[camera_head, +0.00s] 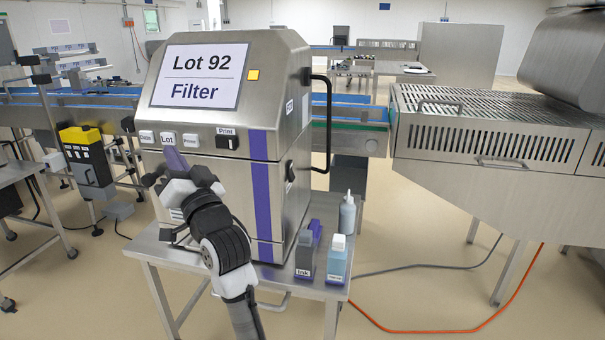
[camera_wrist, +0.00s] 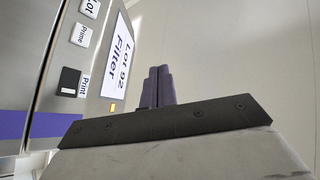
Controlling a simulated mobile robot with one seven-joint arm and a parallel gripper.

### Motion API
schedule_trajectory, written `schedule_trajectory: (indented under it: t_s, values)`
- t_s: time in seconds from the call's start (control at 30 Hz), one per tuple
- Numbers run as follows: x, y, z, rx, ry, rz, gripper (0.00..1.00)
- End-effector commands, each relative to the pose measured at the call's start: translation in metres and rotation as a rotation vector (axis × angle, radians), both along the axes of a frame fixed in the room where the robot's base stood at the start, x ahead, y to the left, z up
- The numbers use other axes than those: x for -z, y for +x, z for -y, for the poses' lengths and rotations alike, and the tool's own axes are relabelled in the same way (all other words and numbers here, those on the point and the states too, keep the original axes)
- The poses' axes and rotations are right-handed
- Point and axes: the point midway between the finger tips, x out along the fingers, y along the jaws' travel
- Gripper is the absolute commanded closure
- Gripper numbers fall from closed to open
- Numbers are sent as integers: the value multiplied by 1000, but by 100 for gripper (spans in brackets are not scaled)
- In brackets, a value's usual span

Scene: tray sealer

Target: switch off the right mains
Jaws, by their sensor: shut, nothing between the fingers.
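A steel printer cabinet (camera_head: 203,193) stands on a small steel table, its screen (camera_head: 199,77) reading "Lot 92 Filter". A black switch (camera_head: 291,171) is on the cabinet's right side face; I cannot read a mains label there or tell its position. On the front is another black switch (camera_head: 228,142) labelled Print, also in the wrist view (camera_wrist: 70,81). My gripper (camera_head: 173,158) is in front of the cabinet's left front, below the Lot button. Its purple fingers are together and empty in the wrist view (camera_wrist: 158,86), apart from the panel.
A black handle (camera_head: 328,122) sticks out from the cabinet's right side. An ink bottle (camera_head: 307,252), a blue-liquid bottle (camera_head: 336,259) and a grey bottle (camera_head: 347,216) stand on the table (camera_head: 322,290). A large steel machine (camera_head: 490,150) is at right, with open floor between.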

Motion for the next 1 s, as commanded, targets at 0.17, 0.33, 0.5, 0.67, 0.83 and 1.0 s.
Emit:
schedule_trajectory:
  t_s: [0.17,0.33,0.5,0.67,0.83,1.0]
  values:
    - [53,92,126,27,97,-408,100]
    - [100,120,240,12,261,-725,100]
    - [127,118,310,-18,389,-905,100]
    - [136,113,334,-34,440,-966,100]
    - [137,112,336,-38,444,-972,100]
    - [137,113,335,-37,443,-971,100]
